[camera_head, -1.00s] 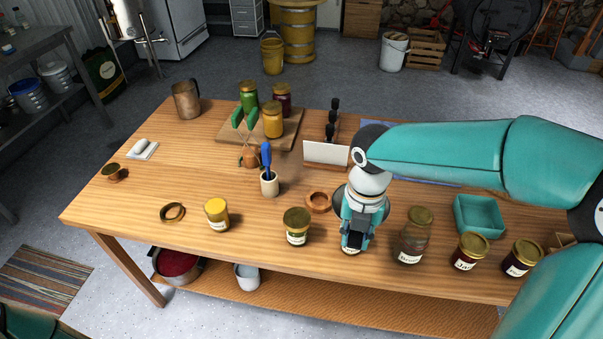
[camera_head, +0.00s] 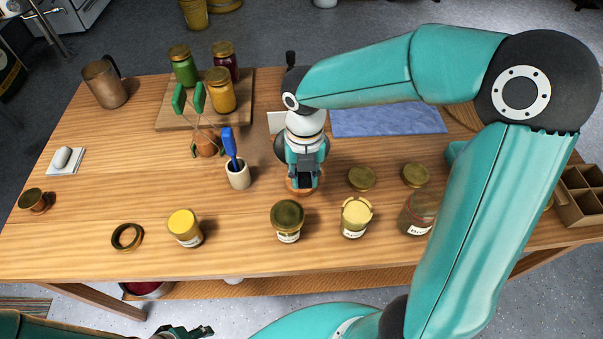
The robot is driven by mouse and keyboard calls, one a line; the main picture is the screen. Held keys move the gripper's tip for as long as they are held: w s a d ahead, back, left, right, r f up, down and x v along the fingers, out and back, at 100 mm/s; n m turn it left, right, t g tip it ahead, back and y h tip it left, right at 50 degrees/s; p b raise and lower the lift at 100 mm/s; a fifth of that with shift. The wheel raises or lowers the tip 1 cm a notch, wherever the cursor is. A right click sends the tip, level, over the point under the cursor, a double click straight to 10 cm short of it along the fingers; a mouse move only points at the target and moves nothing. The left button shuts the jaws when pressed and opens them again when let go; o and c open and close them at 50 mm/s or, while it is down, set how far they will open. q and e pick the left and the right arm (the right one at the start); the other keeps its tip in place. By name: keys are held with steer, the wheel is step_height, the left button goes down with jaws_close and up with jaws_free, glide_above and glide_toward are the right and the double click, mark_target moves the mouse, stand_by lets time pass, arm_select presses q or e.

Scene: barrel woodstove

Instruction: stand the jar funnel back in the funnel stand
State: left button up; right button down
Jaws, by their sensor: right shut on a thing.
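My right gripper (camera_head: 304,180) is shut on the jar funnel (camera_head: 280,150), a grey piece mostly hidden behind the gripper and wrist. It is above the funnel stand, a low round wooden ring (camera_head: 291,187) on the table. The ring shows only partly around the fingertips. I cannot tell whether the funnel touches or sits in it. My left gripper (camera_head: 188,331) shows as a small dark part at the bottom edge, away from the table top; its jaws are unclear.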

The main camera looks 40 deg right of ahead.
steer(key=shift+w+f+b, duration=0.15)
steer(key=shift+f+b, duration=0.55)
steer(key=shift+f, duration=0.25)
steer(key=shift+f+b, duration=1.65)
steer(key=shift+f, duration=0.05)
steer(key=shift+r, duration=0.15)
steer(key=shift+f, duration=0.3)
steer(key=shift+f+b, duration=0.6)
steer(key=shift+f, duration=0.55)
steer(key=c, duration=0.8)
jaws_free()
steer(key=shift+c, duration=0.2)
